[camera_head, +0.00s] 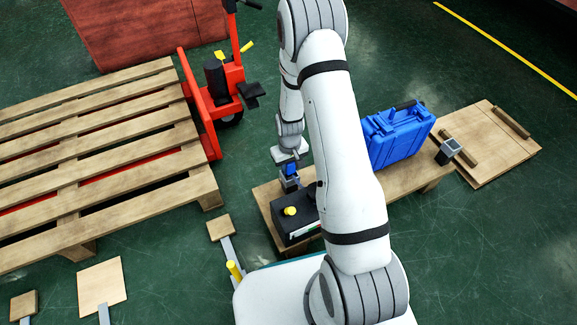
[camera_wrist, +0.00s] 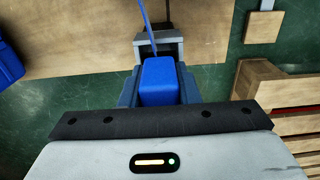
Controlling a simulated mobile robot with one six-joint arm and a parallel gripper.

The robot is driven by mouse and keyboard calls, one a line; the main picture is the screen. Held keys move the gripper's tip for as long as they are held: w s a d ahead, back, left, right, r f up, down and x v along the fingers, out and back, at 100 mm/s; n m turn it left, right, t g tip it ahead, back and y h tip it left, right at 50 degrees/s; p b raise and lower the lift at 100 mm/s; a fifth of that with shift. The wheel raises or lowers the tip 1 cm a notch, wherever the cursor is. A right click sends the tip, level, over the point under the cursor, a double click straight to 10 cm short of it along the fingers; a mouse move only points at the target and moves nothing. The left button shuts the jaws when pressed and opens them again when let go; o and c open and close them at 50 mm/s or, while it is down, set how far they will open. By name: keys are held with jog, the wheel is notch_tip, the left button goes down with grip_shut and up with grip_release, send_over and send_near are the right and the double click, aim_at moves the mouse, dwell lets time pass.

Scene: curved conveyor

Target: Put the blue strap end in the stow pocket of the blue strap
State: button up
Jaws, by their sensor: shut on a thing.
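My gripper (camera_wrist: 158,92) is shut on the blue strap end (camera_wrist: 158,72), a blue block with rounded edges. A thin blue strap (camera_wrist: 146,25) runs up the wrist view from behind it. A grey box-like holder (camera_wrist: 158,40), which looks like the stow pocket, shows just beyond the block. In the head view my gripper (camera_head: 290,177) and the blue end (camera_head: 291,169) are at the left end of the wooden board, close above a grey part (camera_head: 289,186). I cannot tell whether the end touches or enters the holder. My gripper partly hides the holder.
A black box with a yellow knob (camera_head: 290,211) stands close to my gripper. A pallet (camera_head: 100,150) and red pallet jack (camera_head: 205,110) are at left.

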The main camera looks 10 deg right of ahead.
jog(key=o, duration=1.1)
notch_tip(320, 180, up, 12)
jog(key=p, duration=0.5)
jog(key=shift+r, duration=0.15)
jog(key=s+r+m, duration=0.1)
jog(key=s+r, duration=0.5)
jog(key=r, duration=0.5)
jog(key=s+r, duration=0.6)
jog(key=r, duration=0.5)
jog(key=shift+m+t, duration=0.6)
jog(key=s+r, duration=0.1)
jog(key=s, duration=0.2)
jog(key=s+r, duration=0.2)
jog(key=s, duration=0.1)
jog(key=s+r, duration=0.2)
jog(key=s, duration=0.1)
jog(key=shift+s+a, duration=0.15)
jog(key=shift+s, duration=0.15)
